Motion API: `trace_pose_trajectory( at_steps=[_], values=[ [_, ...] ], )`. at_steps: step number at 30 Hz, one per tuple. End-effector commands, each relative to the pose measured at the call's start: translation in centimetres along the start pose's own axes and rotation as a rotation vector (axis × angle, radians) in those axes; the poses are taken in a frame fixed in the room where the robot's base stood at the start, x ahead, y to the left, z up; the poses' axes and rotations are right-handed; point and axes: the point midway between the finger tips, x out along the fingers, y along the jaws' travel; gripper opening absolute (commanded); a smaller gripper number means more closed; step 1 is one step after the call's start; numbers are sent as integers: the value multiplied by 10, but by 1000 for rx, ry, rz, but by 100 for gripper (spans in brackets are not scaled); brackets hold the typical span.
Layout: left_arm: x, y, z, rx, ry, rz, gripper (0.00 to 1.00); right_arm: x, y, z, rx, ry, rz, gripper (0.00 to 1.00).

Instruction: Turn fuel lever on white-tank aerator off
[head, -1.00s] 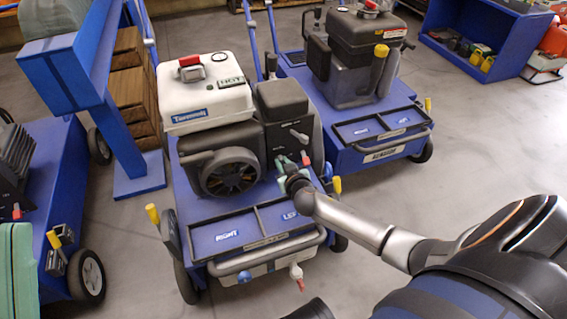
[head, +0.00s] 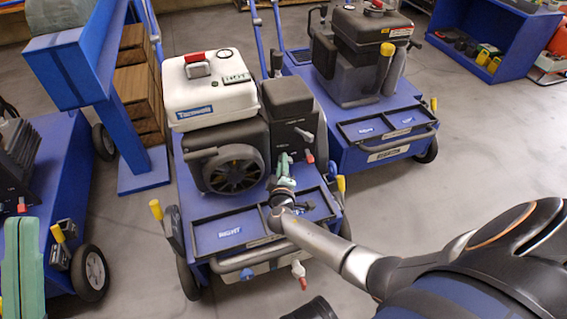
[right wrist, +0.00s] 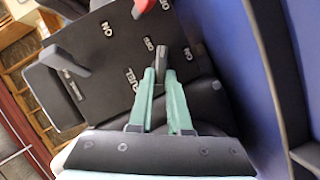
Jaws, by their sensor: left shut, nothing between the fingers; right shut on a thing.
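The white-tank aerator (head: 207,108) stands on a blue cart in the middle of the head view. Its dark side panel shows close up in the right wrist view (right wrist: 105,62), with FUEL, OFF and ON lettering. My right gripper (head: 284,158) is at the panel's lower part. In the right wrist view its green fingers (right wrist: 165,78) are shut on the dark fuel lever (right wrist: 161,56). The lever's free end lies between OFF and ON, nearer OFF. Its lower part is hidden between the fingers. My left gripper (head: 22,224) is shut and empty at the lower left.
A red-tipped lever (head: 308,157) and a grey lever (head: 303,135) sit close to my right gripper. A front tray (head: 215,240) and handle bar lie below it. A dark-tank aerator (head: 365,45) stands behind right. Open floor lies to the right.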

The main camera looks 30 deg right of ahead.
Motion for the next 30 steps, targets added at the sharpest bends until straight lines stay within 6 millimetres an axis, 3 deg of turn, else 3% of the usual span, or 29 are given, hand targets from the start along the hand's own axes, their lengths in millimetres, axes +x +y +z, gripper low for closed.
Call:
trace_pose_trajectory(
  at_steps=[15,30],
  values=[
    [0,0,0,-1,0,0,0,1,-8,1,-383,0,158,0],
    [0,0,0,-1,1,1,0,1,-10,3,-502,0,208,0]
  ],
)
